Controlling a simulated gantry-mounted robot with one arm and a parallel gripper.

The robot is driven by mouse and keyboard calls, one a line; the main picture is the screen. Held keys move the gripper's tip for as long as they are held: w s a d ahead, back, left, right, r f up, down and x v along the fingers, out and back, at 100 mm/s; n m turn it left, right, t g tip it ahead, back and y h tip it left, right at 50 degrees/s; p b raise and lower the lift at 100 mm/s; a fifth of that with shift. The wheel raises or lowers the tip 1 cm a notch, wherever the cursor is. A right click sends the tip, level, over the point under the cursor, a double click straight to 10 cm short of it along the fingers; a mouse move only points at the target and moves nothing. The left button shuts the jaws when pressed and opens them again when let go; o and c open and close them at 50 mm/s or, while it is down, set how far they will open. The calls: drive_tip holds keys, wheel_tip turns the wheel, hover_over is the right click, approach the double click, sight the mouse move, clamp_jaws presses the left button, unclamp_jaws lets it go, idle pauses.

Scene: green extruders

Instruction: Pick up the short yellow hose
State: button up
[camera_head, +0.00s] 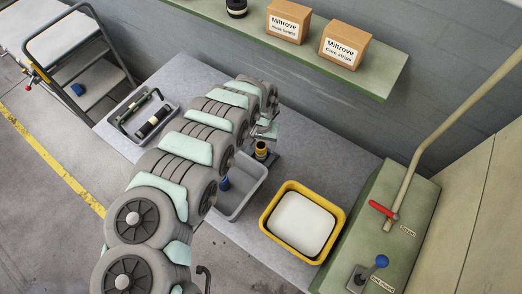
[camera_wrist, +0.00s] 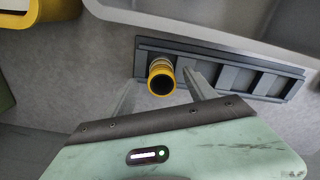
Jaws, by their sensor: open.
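The short yellow hose (camera_wrist: 161,77) stands in a grey slotted rack (camera_wrist: 225,72) in the wrist view, its dark open end facing the camera. In the head view the hose (camera_head: 261,149) shows as a small yellow and black piece just right of my arm. My gripper (camera_wrist: 160,85) is open, with one finger on each side of the hose in the wrist view. I cannot tell whether the fingers touch it. In the head view the gripper is mostly hidden behind my arm.
A grey bin (camera_head: 245,200) with a blue-topped item (camera_head: 224,184) stands in front of the hose. A yellow tray (camera_head: 265,222) with a white block (camera_head: 301,224) is to the right. A grey tray (camera_head: 168,104) is at left. A shelf (camera_head: 380,80) with boxes hangs behind.

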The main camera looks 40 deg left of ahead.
drive_tip(key=shift+w+a+f, duration=0.1)
drive_tip(key=shift+w+f, duration=0.05)
drive_tip(key=shift+f, duration=2.15)
drive_tip(key=shift+a+f, duration=0.15)
drive_tip(key=shift+f, duration=0.05)
drive_tip(key=shift+c, duration=0.5)
clamp_jaws()
